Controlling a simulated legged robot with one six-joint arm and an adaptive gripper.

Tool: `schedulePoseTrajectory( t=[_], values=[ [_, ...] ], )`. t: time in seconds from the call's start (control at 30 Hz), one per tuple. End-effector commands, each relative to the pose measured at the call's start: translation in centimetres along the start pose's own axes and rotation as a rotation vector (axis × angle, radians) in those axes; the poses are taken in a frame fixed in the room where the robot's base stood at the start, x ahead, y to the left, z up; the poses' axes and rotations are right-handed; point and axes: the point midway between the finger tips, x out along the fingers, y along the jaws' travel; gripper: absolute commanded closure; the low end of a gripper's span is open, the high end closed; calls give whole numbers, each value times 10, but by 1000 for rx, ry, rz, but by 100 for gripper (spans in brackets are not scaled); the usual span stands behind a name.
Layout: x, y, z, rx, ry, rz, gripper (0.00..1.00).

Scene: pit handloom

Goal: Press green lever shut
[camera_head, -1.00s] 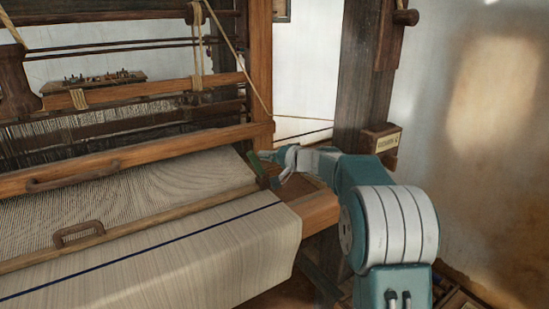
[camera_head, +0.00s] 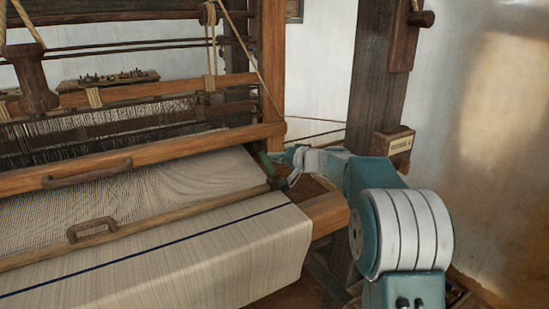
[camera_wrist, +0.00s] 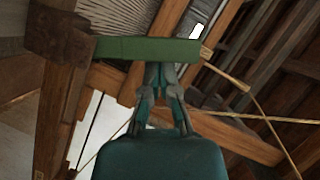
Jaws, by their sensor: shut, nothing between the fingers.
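The green lever (camera_head: 267,164) is at the right end of the cloth bar on the loom, leaning up and left from a dark wooden block. In the wrist view the lever (camera_wrist: 145,49) runs across the top, from the dark block (camera_wrist: 60,37) at left to a pale wooden end at right. My gripper (camera_head: 277,157) is beside the lever's right side in the head view. In the wrist view my gripper (camera_wrist: 161,70) is shut and empty, its tips right at the lever's lower edge. They seem to touch it, but a small gap cannot be ruled out.
The woven cloth (camera_head: 190,245) and its wooden bar (camera_head: 150,228) spread to the left. A loom post (camera_head: 271,60) and crossbeam (camera_head: 150,157) stand behind. A small labelled box (camera_head: 393,143) hangs on the dark post at right.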

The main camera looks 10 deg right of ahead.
Motion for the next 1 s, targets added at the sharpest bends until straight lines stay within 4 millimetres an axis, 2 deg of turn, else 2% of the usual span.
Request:
schedulePoseTrajectory(
  t=[0.47,1.0],
  values=[
    [5,-6,10,-142,-1,65,100],
    [19,-8,40,-585,-1,274,100]
  ],
)
